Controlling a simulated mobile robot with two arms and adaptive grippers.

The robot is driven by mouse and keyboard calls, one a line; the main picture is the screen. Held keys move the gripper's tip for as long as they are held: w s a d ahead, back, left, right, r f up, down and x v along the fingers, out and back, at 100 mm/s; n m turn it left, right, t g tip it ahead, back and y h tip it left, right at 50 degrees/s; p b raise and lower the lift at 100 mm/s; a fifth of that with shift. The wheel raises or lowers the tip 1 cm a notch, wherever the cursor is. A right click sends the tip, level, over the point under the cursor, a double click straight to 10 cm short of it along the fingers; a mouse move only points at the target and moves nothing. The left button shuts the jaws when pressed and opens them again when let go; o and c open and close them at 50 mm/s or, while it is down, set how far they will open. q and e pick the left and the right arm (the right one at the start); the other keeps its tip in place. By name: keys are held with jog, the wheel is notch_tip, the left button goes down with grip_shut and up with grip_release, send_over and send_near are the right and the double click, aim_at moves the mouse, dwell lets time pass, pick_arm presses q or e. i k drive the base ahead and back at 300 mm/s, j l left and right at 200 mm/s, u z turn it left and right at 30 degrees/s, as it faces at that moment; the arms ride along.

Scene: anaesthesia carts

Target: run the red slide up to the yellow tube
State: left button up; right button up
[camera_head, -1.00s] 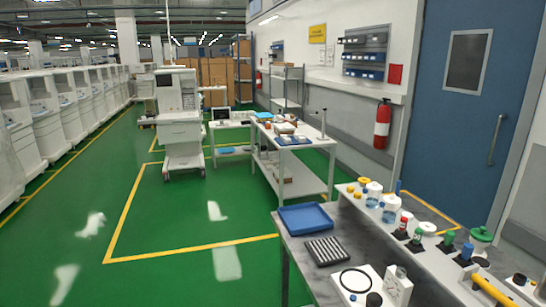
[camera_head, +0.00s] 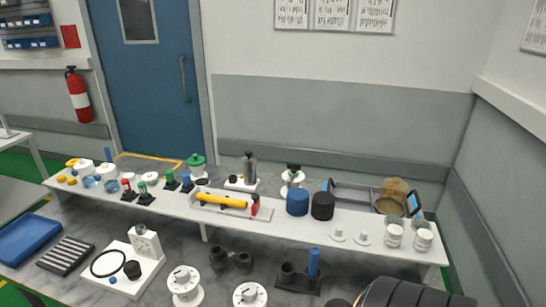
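The yellow tube (camera_head: 222,201) lies level along a pale fixture (camera_head: 232,211) on the raised white shelf, left of the picture's middle. The red slide (camera_head: 255,205) stands upright at the fixture's right end, just right of the tube's right end. A narrow gap seems to separate them, but I cannot tell for certain from this distance.
The white shelf (camera_head: 385,258) also holds a blue cap (camera_head: 297,201), a black cap (camera_head: 322,206) and white jars (camera_head: 394,236). A blue tray (camera_head: 28,240) and a dark socket base with a blue peg (camera_head: 313,263) rest on the grey bench below.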

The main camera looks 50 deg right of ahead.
aim_at(255, 207)
jog(key=z, duration=1.55)
